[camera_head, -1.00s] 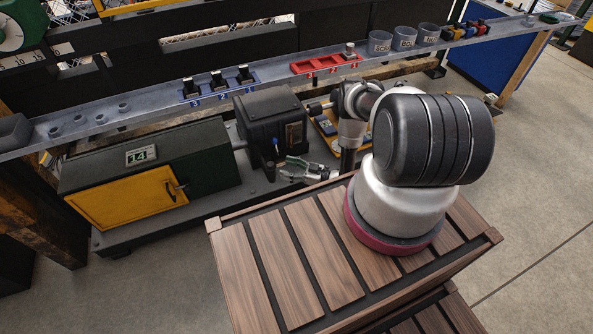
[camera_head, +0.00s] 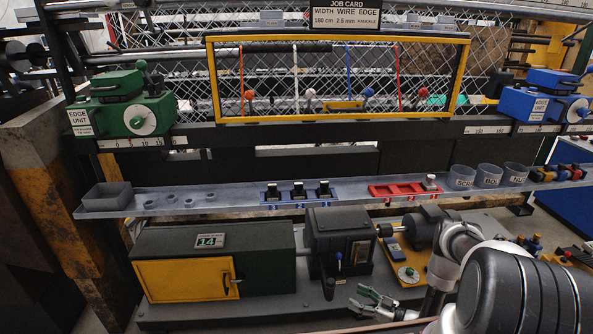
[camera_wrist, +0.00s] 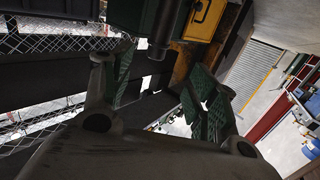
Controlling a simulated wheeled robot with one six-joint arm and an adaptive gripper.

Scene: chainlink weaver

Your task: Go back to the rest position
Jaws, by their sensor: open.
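My gripper (camera_head: 376,300) is at the bottom of the head view, low in front of the machine bench and left of my arm. Its fingers are apart and nothing is between them. In the wrist view the two green-padded fingers (camera_wrist: 160,92) stand wide apart, with dark machine parts and a yellow panel beyond them. My arm is folded at the lower right of the head view.
Above runs a grey shelf (camera_head: 225,195) with a blue rack (camera_head: 298,193), a red rack (camera_head: 405,189) and labelled cups (camera_head: 489,176).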

